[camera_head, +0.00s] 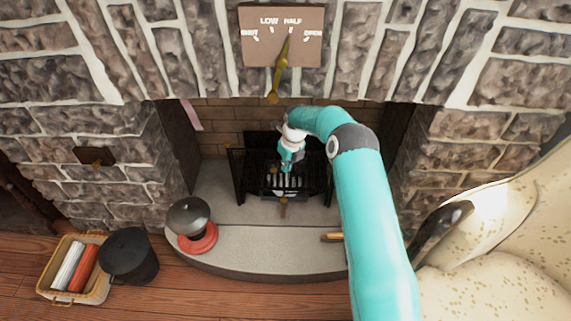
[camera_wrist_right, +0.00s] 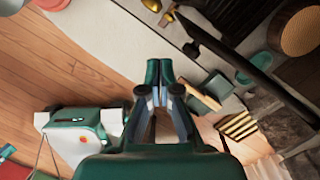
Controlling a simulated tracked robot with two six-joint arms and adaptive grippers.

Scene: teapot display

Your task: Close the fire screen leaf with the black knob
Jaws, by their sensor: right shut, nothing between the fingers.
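The black fire screen (camera_head: 238,178) stands on the hearth in front of the grate, inside the fireplace opening. Its left leaf shows as dark mesh angled at the left side. My right arm covers part of its right side, and I cannot make out a black knob. My right gripper (camera_head: 286,165) hangs over the middle of the screen, pointing down, shut and empty. In the wrist view its fingertips (camera_wrist_right: 160,70) are together with nothing between them. I cannot tell whether it touches the screen. My left gripper is not in view.
A grey pot (camera_head: 188,215) on a red base stands on the hearth's left. A black pot (camera_head: 128,256) and a basket (camera_head: 98,290) stand on the wooden floor. A damper dial (camera_head: 283,22) with a brass pointer is above. A cream speckled armchair (camera_head: 505,275) is at right.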

